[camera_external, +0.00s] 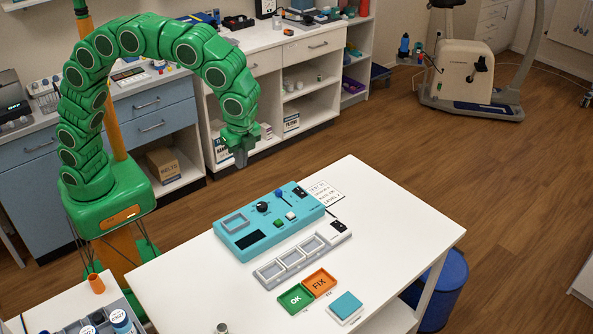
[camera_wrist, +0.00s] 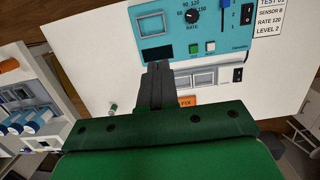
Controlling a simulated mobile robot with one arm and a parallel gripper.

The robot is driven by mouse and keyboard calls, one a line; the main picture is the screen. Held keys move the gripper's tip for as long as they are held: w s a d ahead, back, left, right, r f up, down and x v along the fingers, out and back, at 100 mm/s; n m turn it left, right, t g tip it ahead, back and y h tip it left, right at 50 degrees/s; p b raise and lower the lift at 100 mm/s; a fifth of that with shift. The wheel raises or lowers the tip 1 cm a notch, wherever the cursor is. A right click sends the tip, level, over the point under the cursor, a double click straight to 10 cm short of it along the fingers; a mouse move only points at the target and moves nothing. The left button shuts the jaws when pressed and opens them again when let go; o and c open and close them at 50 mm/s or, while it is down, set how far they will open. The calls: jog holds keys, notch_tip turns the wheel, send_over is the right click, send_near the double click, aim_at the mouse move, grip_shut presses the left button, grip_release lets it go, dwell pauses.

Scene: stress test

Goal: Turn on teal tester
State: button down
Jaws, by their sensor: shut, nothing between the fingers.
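The teal tester (camera_external: 265,229) lies on the white table. Its face has a window, a dark display (camera_external: 252,240), a black knob (camera_external: 262,207), a blue lever (camera_external: 281,196), a green button (camera_external: 278,223) and a white button (camera_external: 291,216). A black rocker switch (camera_external: 300,191) sits at its far right corner and also shows in the wrist view (camera_wrist: 246,15). The rocker's position is too small to tell. My gripper (camera_external: 241,166) is shut and empty, pointing down above and behind the tester. In the wrist view my fingers (camera_wrist: 157,68) appear just below the tester (camera_wrist: 172,38).
A grey tray with several empty slots (camera_external: 257,277) and its own black switch (camera_external: 338,226) lies in front of the tester. Green OK (camera_external: 295,299) and orange FIX (camera_external: 320,283) trays and a teal-topped block (camera_external: 346,305) lie nearer. A card (camera_external: 327,192) reads sensor B, rate 120, level 2.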

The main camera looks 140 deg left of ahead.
jog(key=w+a+f, duration=0.1)
jog(key=a+f, duration=0.3)
jog(key=a, duration=0.8)
send_over(298, 188)
jog(key=w, duration=0.3)
jog(key=f, duration=0.4)
jog(key=shift+s+f, duration=0.2)
jog(key=shift+s, duration=0.05)
jog(key=shift+d, duration=0.1)
jog(key=f, duration=0.4)
jog(key=s+f, duration=0.1)
jog(key=f, duration=0.4)
jog(key=s+f, duration=0.1)
jog(key=f, duration=0.3)
jog(key=shift+f, duration=0.4)
jog(key=shift+f, duration=0.1)
